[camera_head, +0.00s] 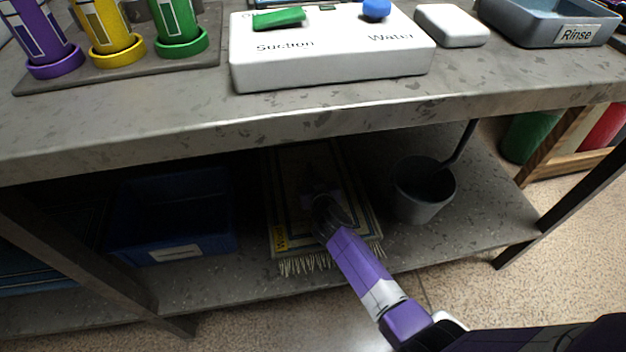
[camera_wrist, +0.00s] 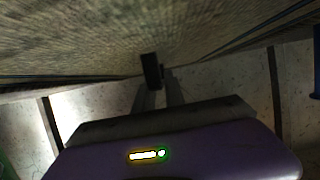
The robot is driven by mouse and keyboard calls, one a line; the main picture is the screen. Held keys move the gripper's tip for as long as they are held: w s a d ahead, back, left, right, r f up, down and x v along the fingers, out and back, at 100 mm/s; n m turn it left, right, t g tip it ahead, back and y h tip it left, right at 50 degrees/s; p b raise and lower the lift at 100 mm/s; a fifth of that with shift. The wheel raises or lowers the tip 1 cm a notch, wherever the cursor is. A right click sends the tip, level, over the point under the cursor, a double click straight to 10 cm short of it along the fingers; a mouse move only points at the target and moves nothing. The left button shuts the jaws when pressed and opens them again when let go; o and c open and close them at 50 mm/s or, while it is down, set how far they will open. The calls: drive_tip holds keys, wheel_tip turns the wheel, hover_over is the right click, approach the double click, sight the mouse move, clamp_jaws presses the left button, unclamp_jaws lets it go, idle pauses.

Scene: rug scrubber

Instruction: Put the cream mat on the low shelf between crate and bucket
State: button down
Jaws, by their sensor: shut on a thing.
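The cream mat (camera_head: 282,215), with a dark patterned middle, striped borders, a yellow tag and a pale fringe, is over the low shelf (camera_head: 470,240), between the blue crate (camera_head: 170,215) and the grey bucket (camera_head: 422,205). Its fringe is towards the shelf's front edge. I cannot tell whether all of it rests on the shelf. My gripper (camera_head: 318,192) reaches in under the tabletop and is shut on the mat, away from its edges. In the wrist view the mat (camera_wrist: 90,40) fills the top, and my gripper's dark fingers (camera_wrist: 154,75) meet its surface.
The grey tabletop (camera_head: 300,120) overhangs the shelf closely above my arm. A white Suction/Water box (camera_head: 330,70), colored bottles and a Rinse tray (camera_head: 550,28) stand on it. Dark table legs frame the shelf. A wooden rack (camera_head: 560,145) stands at right.

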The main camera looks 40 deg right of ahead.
drive_tip(key=shift+f, duration=0.1)
drive_tip(key=c, duration=1.4)
unclamp_jaws()
drive_tip(key=p+v, duration=0.3)
drive_tip(key=v, duration=0.9)
drive_tip(key=shift+a, duration=0.1)
